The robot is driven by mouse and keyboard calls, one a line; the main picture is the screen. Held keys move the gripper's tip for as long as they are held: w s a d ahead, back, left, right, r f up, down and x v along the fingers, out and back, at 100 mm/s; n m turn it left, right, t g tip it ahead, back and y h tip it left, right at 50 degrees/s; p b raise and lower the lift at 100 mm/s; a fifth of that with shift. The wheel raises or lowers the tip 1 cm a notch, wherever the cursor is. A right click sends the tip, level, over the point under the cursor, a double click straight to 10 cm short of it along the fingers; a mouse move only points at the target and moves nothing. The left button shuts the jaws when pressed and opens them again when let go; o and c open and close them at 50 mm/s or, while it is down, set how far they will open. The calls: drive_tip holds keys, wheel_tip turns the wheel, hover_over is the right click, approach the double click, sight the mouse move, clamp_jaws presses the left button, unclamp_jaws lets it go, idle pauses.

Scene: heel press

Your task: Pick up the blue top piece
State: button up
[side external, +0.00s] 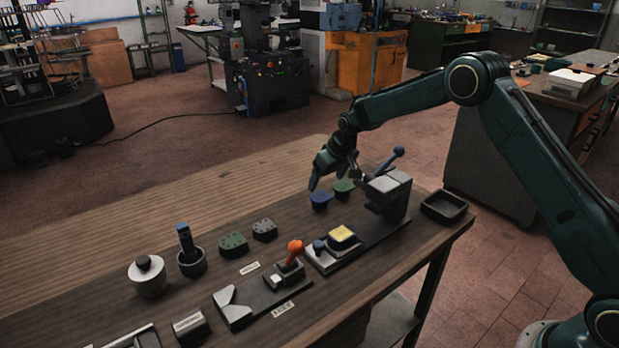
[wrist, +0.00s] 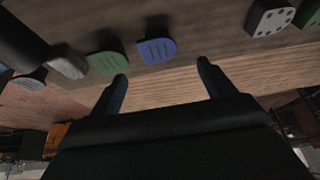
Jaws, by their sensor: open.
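The blue top piece (side external: 320,200) lies on the dark workbench beside a green piece (side external: 343,187). In the wrist view the blue top piece (wrist: 157,50) is a flat ridged shape with one rounded end, just beyond the fingertips and between their lines. The green piece (wrist: 107,62) lies to its left there, near the left finger. My gripper (side external: 322,180) hangs over the blue piece, fingers pointing down. In the wrist view my gripper (wrist: 162,72) has its two fingers wide apart with nothing between them. The gap between fingertips and blue piece is hard to judge.
A press (side external: 390,190) with a blue-knobbed lever stands right of the pieces, with a black tray (side external: 444,207) at the bench end. Dark green (side external: 233,243) and grey (side external: 265,230) pieces with holes lie left. An orange-handled fixture (side external: 291,262) and a yellow-topped block (side external: 342,235) are in front.

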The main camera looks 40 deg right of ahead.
sight(320, 197)
drive_tip(key=shift+w+f, duration=0.25)
drive_tip(key=shift+f, duration=0.25)
drive_tip(key=shift+x, duration=2.6)
drive_tip(key=shift+s, duration=0.1)
drive_tip(key=shift+c, duration=0.4)
drive_tip(key=c, duration=1)
